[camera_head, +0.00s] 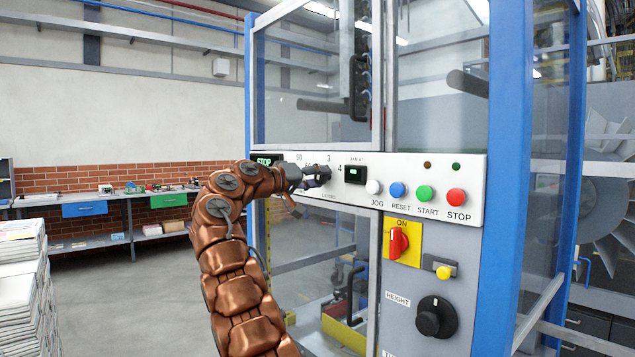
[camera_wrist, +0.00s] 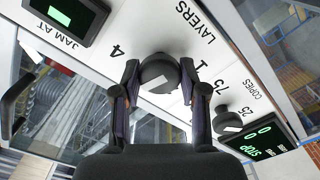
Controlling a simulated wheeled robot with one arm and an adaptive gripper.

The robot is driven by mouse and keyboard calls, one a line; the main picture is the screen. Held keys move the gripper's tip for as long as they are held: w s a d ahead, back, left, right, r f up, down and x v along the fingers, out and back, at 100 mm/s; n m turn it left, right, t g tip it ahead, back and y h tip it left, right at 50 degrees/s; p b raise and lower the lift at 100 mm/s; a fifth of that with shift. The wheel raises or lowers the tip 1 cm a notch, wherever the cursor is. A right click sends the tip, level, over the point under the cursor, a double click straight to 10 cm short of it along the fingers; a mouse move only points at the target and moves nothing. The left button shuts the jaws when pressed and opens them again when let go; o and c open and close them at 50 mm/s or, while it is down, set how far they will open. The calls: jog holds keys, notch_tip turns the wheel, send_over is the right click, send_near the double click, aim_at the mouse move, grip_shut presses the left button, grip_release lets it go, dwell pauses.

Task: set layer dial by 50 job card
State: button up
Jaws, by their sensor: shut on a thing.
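The layers dial (camera_wrist: 158,73) is a dark round knob with a white mark on the white panel, beside the printed LAYERS label. A 4 and a 1 are readable around it in the wrist view; a 3 and a 4 show in the head view. I cannot tell which number the mark points to. My gripper (camera_wrist: 160,88) has its two fingers closed on either side of the dial. In the head view my gripper (camera_head: 318,175) covers most of the dial at the panel. I see no job card in either view.
The copies dial (camera_wrist: 228,118) sits close by, next to a green-lit STOP display (camera_wrist: 262,140). The JAM AT display (camera_head: 355,174) and a row of buttons including red STOP (camera_head: 456,197) lie to the right. Below are a red switch (camera_head: 398,243) and black height knob (camera_head: 436,316).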

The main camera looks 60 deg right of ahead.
jog(key=m, duration=0.3)
jog(key=shift+w+f+m, duration=0.1)
jog(key=shift+m, duration=0.3)
jog(key=shift+m+p, duration=1.35)
jog(key=shift+m, duration=1.15)
jog(key=o, duration=1.1)
jog(key=shift+o, duration=0.2)
jog(key=v, duration=1.2)
jog(key=shift+s+r, duration=0.2)
